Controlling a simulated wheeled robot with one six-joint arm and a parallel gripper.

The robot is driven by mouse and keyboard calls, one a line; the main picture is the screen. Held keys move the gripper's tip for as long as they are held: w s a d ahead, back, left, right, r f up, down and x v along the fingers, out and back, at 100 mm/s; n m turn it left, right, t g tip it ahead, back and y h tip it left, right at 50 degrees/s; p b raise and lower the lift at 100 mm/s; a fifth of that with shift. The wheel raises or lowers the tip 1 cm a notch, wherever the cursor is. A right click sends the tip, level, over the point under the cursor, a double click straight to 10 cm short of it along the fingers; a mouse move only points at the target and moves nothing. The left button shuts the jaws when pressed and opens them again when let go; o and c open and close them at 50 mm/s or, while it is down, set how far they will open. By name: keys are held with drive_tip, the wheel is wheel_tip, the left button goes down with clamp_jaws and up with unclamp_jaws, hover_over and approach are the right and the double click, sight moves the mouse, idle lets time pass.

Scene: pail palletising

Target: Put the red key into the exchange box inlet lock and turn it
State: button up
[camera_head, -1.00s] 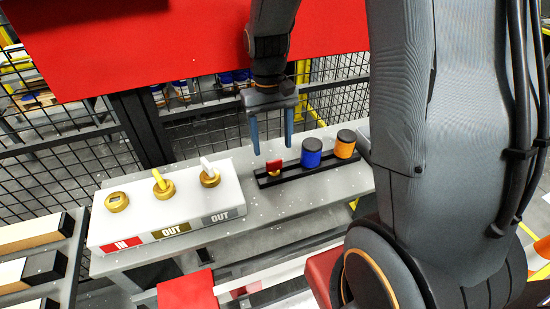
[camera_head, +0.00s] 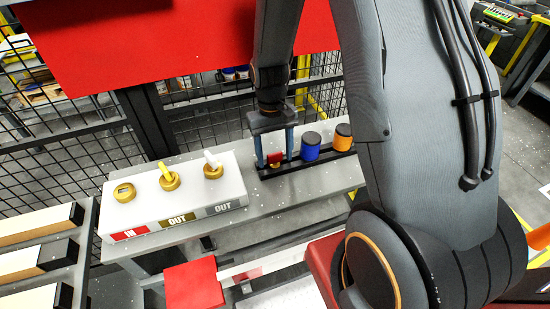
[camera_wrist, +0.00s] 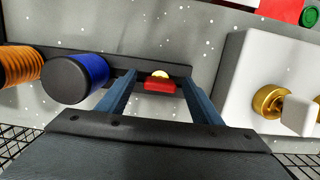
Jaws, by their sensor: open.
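The red key (camera_head: 275,157) sits upright in the black rack at its left end. In the wrist view the red key (camera_wrist: 160,86) shows between the two fingers, with a brass part beyond it. My gripper (camera_head: 274,161) is open, with its blue fingers on either side of the key; I cannot tell if they touch it. The white exchange box (camera_head: 200,200) stands to the left. Its inlet lock (camera_head: 124,193), above the red IN label (camera_head: 129,234), is empty. A yellow key (camera_head: 166,172) and a white key (camera_head: 211,162) stand in the two OUT locks.
A blue cylinder (camera_head: 310,148) and an orange cylinder (camera_head: 342,138) stand on the black rack (camera_head: 293,164), right of the red key. The grey table (camera_head: 262,205) is clear in front. Mesh fencing and a red panel (camera_head: 150,50) stand behind.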

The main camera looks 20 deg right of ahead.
drive_tip(key=c, duration=1.3)
drive_tip(key=shift+c, duration=0.2)
